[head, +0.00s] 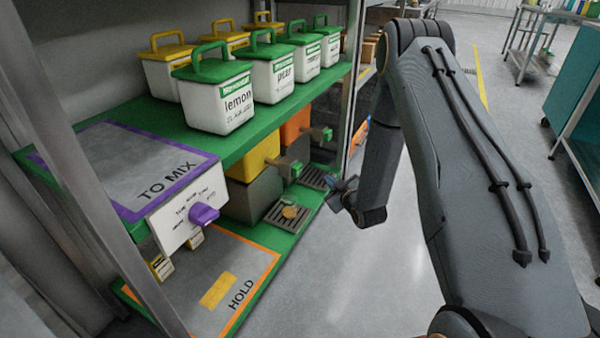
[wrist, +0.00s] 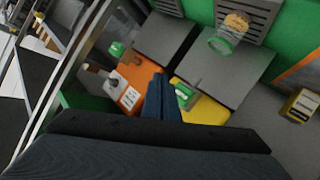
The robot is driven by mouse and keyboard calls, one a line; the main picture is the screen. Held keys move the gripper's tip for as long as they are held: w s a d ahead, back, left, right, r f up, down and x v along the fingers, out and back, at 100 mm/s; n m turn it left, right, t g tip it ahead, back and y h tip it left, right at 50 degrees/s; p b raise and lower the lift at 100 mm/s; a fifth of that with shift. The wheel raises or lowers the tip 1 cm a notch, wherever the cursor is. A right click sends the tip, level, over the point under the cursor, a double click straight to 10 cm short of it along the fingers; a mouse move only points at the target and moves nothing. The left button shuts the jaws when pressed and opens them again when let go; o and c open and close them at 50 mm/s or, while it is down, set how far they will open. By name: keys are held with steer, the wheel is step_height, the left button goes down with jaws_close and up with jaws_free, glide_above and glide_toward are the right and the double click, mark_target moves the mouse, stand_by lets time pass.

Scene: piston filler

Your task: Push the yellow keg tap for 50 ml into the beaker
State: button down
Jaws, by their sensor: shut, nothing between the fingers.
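The yellow keg (head: 254,158) sits on a grey block on the lower green shelf; it also shows in the wrist view (wrist: 207,110). Its tap (head: 293,168), grey with a green part, sticks out of its front and also shows in the wrist view (wrist: 184,95). A small clear beaker (wrist: 224,42) with a green band stands on the drip tray below that tap; its orange-yellow bottom shows in the head view (head: 290,212). Its liquid level is too small to read. My gripper (head: 338,186) is shut and empty, in front of the kegs. Its fingers (wrist: 160,88) appear beside the yellow keg's tap; contact cannot be told.
The orange keg (head: 296,126) with its own tap (head: 326,134) stands behind the yellow one. White tubs, including lemon (head: 217,100), line the upper shelf. Open floor (head: 345,280) lies right.

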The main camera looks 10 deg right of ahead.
mark_target(301, 170)
steer(key=w+a+b, duration=0.1)
steer(key=w+a, duration=0.3)
steer(key=a, duration=0.2)
steer(key=shift+w+b, duration=0.2)
steer(key=shift+b, duration=0.15)
steer(key=shift+a, duration=0.15)
stand_by(1.7)
steer(key=shift+w+a, duration=0.25)
steer(key=shift+w+a, duration=0.4)
steer(key=shift+a, duration=0.15)
stand_by(1.2)
steer(key=shift+d, duration=0.15)
steer(key=shift+s+d+p, duration=0.35)
steer(key=shift+s+d, duration=0.3)
steer(key=shift+d, duration=0.1)
steer(key=shift+s+d+p, duration=0.45)
steer(key=shift+s+d, duration=0.3)
steer(key=shift+d, duration=0.3)
steer(key=shift+s+d+p, duration=0.45)
steer(key=shift+s+d, duration=0.3)
steer(key=shift+d, duration=0.25)
